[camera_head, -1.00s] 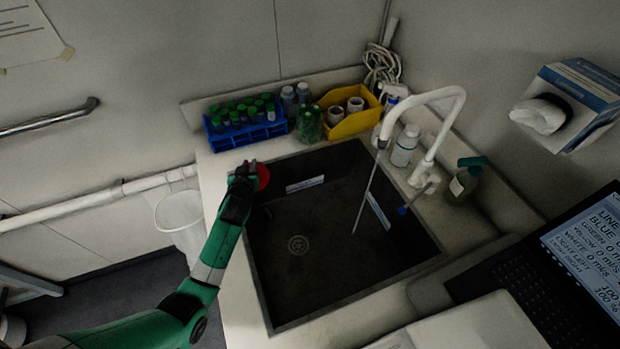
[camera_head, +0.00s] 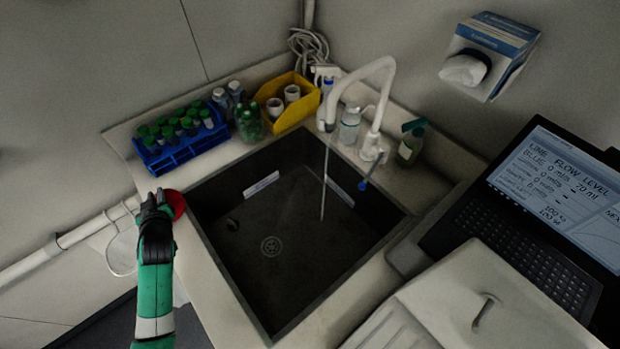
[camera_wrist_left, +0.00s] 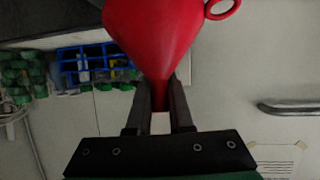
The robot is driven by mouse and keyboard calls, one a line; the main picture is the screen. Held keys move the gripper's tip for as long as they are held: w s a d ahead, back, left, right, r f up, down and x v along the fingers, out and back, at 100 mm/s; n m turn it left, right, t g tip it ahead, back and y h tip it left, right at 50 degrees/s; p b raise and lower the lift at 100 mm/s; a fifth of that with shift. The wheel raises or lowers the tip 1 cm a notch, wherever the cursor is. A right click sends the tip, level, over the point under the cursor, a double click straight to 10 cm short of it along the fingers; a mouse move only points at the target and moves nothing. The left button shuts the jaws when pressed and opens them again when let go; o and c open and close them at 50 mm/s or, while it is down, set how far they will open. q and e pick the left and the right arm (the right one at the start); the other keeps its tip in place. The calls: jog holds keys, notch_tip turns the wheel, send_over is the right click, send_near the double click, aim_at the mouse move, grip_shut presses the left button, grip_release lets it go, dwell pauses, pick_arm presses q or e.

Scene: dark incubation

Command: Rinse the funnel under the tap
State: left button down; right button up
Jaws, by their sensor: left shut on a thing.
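A red funnel (camera_wrist_left: 150,35) fills the upper middle of the left wrist view, with a ring loop at its rim. My left gripper (camera_wrist_left: 160,100) is shut on the funnel's narrow stem. In the head view the funnel (camera_head: 174,204) shows as a small red patch beside my left gripper (camera_head: 155,203), at the left edge of the sink, apart from the water. The white tap (camera_head: 372,75) arches over the dark sink (camera_head: 290,250), and a thin stream of water (camera_head: 324,185) runs from its spout into the basin. My right gripper is not in view.
A blue rack (camera_head: 180,150) of green-capped tubes, a yellow bin (camera_head: 290,110) and bottles stand behind the sink. A spray bottle (camera_head: 411,143) stands right of the tap. A laptop (camera_head: 530,220) sits at the right. The basin looks empty.

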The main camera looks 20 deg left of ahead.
pick_arm(q)
jog(key=shift+s+d+f+p, duration=0.1)
jog(key=shift+s+f+p, duration=0.15)
jog(key=shift+s+p, duration=0.25)
jog(key=shift+s+d+p, duration=0.2)
jog(key=shift+s+p, duration=0.2)
jog(key=shift+s, duration=0.5)
jog(key=shift+s+d+p, duration=0.2)
jog(key=shift+s+p, duration=0.3)
jog(key=shift+s, duration=0.5)
jog(key=shift+s+d+p, duration=0.15)
jog(key=shift+s+p, duration=0.3)
jog(key=shift+s, duration=0.5)
jog(key=shift+s+d+f, duration=0.2)
jog(key=shift+s, duration=0.55)
jog(key=shift+r+p, duration=0.1)
jog(key=shift+p, duration=0.25)
jog(key=s+d+r+p, duration=0.1)
jog(key=s+r+p, duration=0.2)
jog(key=s+r, duration=0.1)
jog(key=shift+s+r, duration=0.2)
jog(key=shift+s, duration=0.2)
